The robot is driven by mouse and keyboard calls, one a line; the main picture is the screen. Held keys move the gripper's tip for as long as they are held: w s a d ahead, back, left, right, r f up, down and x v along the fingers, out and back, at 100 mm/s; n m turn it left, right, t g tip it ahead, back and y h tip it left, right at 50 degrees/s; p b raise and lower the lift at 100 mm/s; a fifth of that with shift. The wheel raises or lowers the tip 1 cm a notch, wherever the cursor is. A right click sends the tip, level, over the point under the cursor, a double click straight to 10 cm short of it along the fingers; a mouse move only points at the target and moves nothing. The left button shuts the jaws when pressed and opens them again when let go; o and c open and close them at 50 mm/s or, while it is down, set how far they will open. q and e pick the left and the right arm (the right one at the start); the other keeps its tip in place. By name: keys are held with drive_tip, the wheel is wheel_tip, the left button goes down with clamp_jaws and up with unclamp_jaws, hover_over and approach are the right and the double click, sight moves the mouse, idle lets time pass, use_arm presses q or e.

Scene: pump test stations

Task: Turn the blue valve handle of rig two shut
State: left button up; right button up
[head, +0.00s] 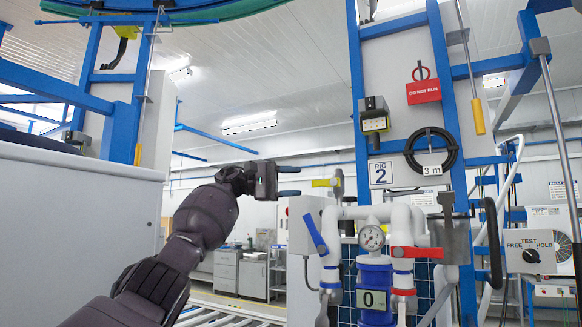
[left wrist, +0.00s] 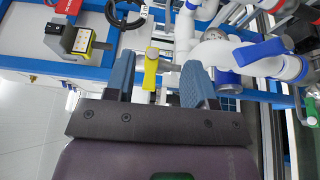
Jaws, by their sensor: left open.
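Rig two carries a number 2 sign (head: 381,173). Its blue valve handle (head: 314,234) slants down to the right beside the white left-hand pipe; in the left wrist view it (left wrist: 262,50) lies to the right of my fingers. My left gripper (head: 297,181) is open and empty, above and left of the blue handle and apart from it. A yellow handle (head: 325,183) on top of the pipework is just beyond my fingertips; in the left wrist view it (left wrist: 151,70) appears between the two blue-grey fingers. My right gripper is in neither view.
A red handle (head: 415,252) sits on the right-hand pipe. A pressure gauge (head: 371,238) and a blue pump with a 0 display (head: 374,299) stand between. A white panel (head: 75,220) fills the left side.

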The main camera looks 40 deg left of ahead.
use_arm(q)
drive_tip(key=shift+r+p, duration=0.35)
drive_tip(key=shift+r, duration=1.35)
